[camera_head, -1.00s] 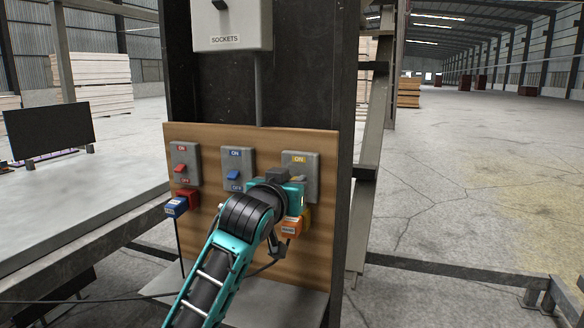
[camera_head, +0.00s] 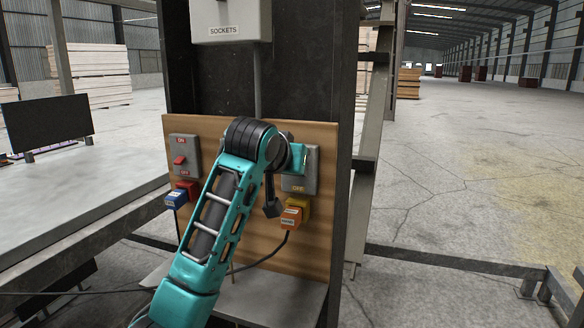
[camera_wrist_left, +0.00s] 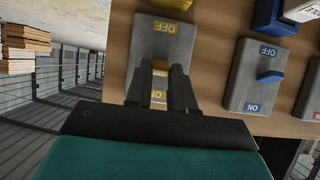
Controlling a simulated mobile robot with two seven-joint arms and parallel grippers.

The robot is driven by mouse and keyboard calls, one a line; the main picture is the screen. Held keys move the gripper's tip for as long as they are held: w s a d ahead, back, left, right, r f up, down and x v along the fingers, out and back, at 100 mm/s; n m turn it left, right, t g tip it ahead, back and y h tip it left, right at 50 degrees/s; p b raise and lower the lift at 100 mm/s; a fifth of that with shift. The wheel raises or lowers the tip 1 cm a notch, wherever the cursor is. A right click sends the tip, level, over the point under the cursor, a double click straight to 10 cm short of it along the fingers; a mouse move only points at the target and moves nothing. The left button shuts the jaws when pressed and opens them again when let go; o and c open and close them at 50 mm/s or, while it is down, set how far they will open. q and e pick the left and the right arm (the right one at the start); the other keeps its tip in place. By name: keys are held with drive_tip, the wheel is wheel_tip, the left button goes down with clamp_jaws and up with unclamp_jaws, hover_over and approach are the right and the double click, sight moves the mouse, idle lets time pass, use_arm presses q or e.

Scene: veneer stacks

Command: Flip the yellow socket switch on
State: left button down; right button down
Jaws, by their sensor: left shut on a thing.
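The yellow socket switch is a grey box (camera_wrist_left: 196,55) with a yellow lever (camera_wrist_left: 161,65), seen upside down in the left wrist view, OFF at the top and ON at the bottom. My left gripper (camera_wrist_left: 163,74) is shut with its fingertips on the yellow lever; the fingers hide much of it, so I cannot tell its exact tilt. In the head view my wrist covers the upper left of the box (camera_head: 311,170); its OFF label shows. The yellow socket (camera_head: 304,205) below holds an orange plug (camera_head: 291,217). My right gripper is not in view.
The blue switch (camera_wrist_left: 270,76) is close beside in the left wrist view; my arm hides it in the head view. A red switch (camera_head: 180,160) and a blue plug (camera_head: 175,198) are at the left of the wooden board (camera_head: 318,245). A SOCKETS box (camera_head: 230,18) hangs above.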

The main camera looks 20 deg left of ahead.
use_arm(q)
drive_tip(key=c, duration=1)
unclamp_jaws()
drive_tip(key=shift+o, duration=0.2)
drive_tip(key=v, duration=1.3)
drive_tip(key=shift+w, duration=0.1)
